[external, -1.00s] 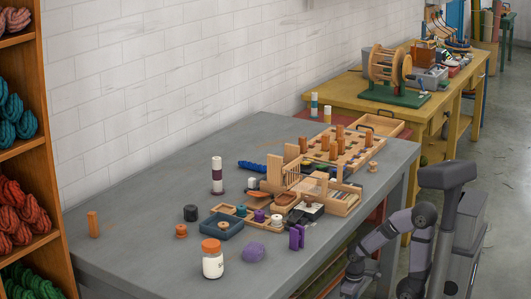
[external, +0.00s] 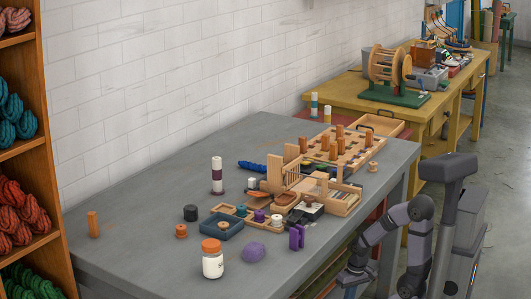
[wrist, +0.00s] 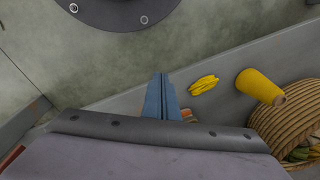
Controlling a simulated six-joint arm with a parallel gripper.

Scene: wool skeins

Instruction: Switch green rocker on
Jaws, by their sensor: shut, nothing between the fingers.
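I cannot make out a green rocker in any view. A small black-and-white item (external: 308,207) sits among the wooden trays on the grey bench, too small to tell what it is. My gripper (wrist: 161,78) shows in the wrist view as two blue fingers pressed together, with nothing between them. It is over a grey strip, apart from the things beside it. In the external view my arm is at the right, off the bench's front edge, and I cannot make out the fingertips there.
The grey bench (external: 140,220) holds a white jar with an orange lid (external: 212,260), a purple ball (external: 253,252), a blue tray (external: 222,226) and a wooden pegboard (external: 352,150). The wrist view shows a yellow skein (wrist: 204,85), a yellow cone (wrist: 258,85) and a wicker basket (wrist: 272,122).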

